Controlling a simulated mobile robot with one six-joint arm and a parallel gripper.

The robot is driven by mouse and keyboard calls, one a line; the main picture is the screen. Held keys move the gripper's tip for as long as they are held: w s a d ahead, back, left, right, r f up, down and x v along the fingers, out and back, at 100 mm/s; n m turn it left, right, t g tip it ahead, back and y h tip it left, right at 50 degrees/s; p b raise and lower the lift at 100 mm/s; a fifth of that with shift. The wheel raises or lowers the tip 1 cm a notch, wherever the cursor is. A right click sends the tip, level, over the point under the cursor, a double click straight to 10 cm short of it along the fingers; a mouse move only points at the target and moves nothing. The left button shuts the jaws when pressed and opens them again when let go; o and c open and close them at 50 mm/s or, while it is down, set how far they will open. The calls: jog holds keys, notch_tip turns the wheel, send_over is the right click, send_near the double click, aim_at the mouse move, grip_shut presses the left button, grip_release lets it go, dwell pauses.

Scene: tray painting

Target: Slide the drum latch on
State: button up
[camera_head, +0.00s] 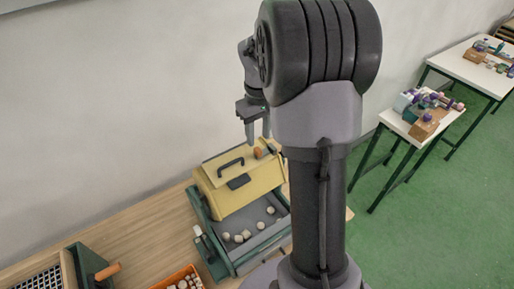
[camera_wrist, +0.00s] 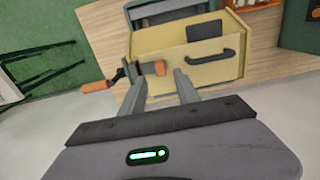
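The drum is a yellow box-like body (camera_head: 240,193) with a black handle and a dark plate; it also fills the upper middle of the wrist view (camera_wrist: 180,42). A small orange latch knob (camera_head: 257,152) sits on its top near the right end, next to a dark metal bracket. In the wrist view the knob (camera_wrist: 160,68) appears ahead of the fingers, between them in the picture. My gripper (camera_head: 251,130) is above the knob, fingers pointing down, apart and empty; its spread fingers also show in the wrist view (camera_wrist: 162,88). I see no contact with the knob.
Under the drum is a grey tray with a teal frame (camera_head: 213,256) holding several pale balls. An orange crate (camera_head: 180,279) and a teal unit with an orange handle (camera_head: 86,266) stand nearer. An orange-handled lever (camera_wrist: 93,86) sticks out beside the drum. The wall is behind.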

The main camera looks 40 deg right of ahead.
aim_at(258, 149)
notch_tip(258, 149, down, 6)
jog(key=shift+r, duration=0.2)
jog(key=shift+c, duration=0.2)
grip_shut()
